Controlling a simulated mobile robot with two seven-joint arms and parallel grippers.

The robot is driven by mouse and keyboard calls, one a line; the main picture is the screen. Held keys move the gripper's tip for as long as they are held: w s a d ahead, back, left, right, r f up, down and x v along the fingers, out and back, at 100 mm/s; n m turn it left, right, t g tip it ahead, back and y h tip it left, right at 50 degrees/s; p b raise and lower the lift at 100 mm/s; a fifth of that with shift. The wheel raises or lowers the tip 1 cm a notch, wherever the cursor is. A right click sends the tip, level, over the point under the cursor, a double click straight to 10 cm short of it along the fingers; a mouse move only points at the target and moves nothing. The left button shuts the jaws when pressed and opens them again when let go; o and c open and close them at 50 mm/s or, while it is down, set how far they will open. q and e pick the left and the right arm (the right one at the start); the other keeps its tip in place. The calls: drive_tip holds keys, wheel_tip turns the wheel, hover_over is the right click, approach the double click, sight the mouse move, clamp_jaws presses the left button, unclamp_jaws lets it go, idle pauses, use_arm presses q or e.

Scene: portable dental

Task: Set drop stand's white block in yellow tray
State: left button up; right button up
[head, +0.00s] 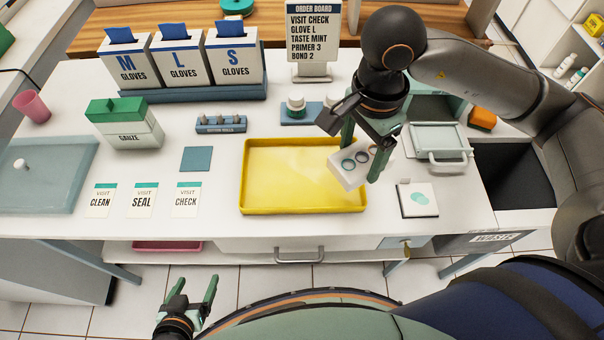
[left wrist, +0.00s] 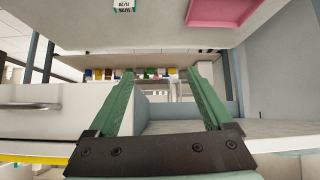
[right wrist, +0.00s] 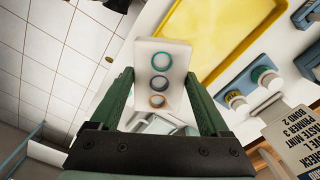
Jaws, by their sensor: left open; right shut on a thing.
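The white block (head: 345,173) has a row of round wells with coloured rings on its top. My right gripper (head: 360,163) is shut on it and holds it at the right side of the yellow tray (head: 290,206), partly over the rim. The block also shows between the fingers in the right wrist view (right wrist: 150,60). I cannot tell its exact height above the tray. The tray looks empty. A blue drop stand (head: 300,115) with small white bottles is behind the tray. My left gripper (head: 193,292) is open and empty, low in front of the table.
Glove boxes (head: 182,60), a gauze box (head: 124,124) and a cotton roll holder (head: 220,124) stand at the back and left. Visit cards (head: 143,201) lie left of the tray. A white pad (head: 417,200) lies right of it, beside a lidded container (head: 440,140) and the waste opening (head: 512,172).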

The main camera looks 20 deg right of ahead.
drive_tip(key=m, duration=0.2)
drive_tip(key=s+m, duration=0.1)
drive_tip(key=m, duration=0.3)
drive_tip(key=shift+s+r, duration=0.1)
drive_tip(key=shift+s, duration=0.25)
drive_tip(key=m, duration=0.2)
drive_tip(key=s+m, duration=0.1)
drive_tip(key=m, duration=0.1)
drive_tip(key=shift+r, duration=0.1)
drive_tip(key=w+a+f+p, duration=0.1)
drive_tip(key=w+a+f, duration=0.35)
drive_tip(key=w, duration=0.35)
approach(299, 175)
drive_tip(key=shift+s+d+f+m, duration=0.3)
drive_tip(key=shift+s+f+m, duration=0.1)
drive_tip(key=shift+s+f, duration=0.15)
drive_tip(key=shift+w+a+f, duration=0.3)
drive_tip(key=shift+w+f, duration=0.15)
drive_tip(key=shift+f, duration=0.1)
wheel_tip(299, 175, down, 3)
drive_tip(key=shift+f+p, duration=0.1)
drive_tip(key=shift+p, duration=0.4)
